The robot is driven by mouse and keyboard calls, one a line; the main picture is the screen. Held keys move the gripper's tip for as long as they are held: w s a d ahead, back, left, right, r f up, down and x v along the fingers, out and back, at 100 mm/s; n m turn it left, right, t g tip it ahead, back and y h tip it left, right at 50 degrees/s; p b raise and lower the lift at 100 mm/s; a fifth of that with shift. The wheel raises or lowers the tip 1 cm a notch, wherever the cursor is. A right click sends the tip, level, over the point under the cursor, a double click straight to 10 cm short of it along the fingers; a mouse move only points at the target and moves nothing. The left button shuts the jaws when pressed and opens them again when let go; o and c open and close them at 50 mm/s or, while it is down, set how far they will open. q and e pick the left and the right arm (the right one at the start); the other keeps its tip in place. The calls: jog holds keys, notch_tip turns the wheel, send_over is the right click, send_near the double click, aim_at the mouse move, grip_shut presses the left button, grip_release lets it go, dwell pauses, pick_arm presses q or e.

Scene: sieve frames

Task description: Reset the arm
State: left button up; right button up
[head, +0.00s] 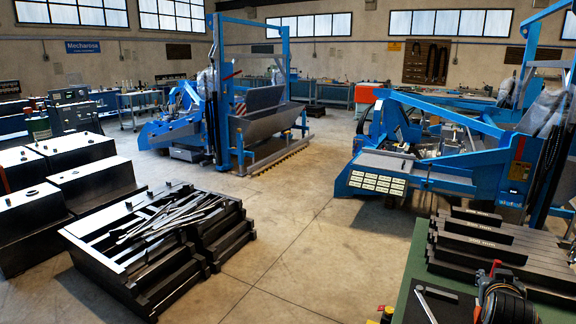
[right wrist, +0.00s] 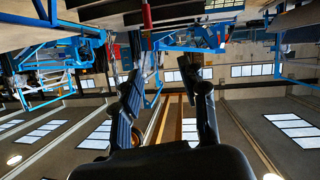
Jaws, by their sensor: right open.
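My right gripper (right wrist: 163,80) shows in the right wrist view. Its two black fingers are spread apart with nothing between them, and the room appears upside down behind them. My left gripper is in neither view. In the head view, dark frames (head: 110,250) lie stacked on the floor at the left, with several loose thin bars (head: 175,215) on top. More dark frames (head: 480,240) with pale labels lie in a row on a green bench (head: 412,268) at the right.
Blue machines stand at the centre back (head: 262,120) and the right (head: 440,175). Large black boxes (head: 95,180) stand at the left. A dark round object with red parts (head: 505,300) is at the lower right. The concrete floor (head: 310,235) between is clear.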

jog(key=s+a+f+n+g+y, duration=0.3)
jog(key=s+a+f+n+y, duration=0.1)
jog(key=s+a+f, duration=0.95)
jog(key=s+a+f+n+g+y, duration=0.2)
jog(key=s+a+f, duration=0.2)
jog(key=s+a, duration=0.45)
jog(key=s+a+f+n+g+y, duration=0.1)
jog(key=s+a+f+g+y, duration=0.25)
jog(key=s, duration=0.85)
notch_tip(320, 180, down, 33)
jog(key=s+a+h+b, duration=0.1)
jog(key=s+b, duration=0.1)
jog(key=b, duration=0.3)
pick_arm(q)
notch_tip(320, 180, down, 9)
jog(key=b, duration=0.3)
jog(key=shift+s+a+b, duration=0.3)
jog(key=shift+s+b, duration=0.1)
pick_arm(e)
jog(key=s+d+f+g, duration=0.1)
jog(key=s+d+f, duration=0.2)
jog(key=s+f, duration=1.2)
notch_tip(320, 180, down, 4)
jog(key=shift+s+r+g, duration=0.1)
jog(key=shift+s+g, duration=0.25)
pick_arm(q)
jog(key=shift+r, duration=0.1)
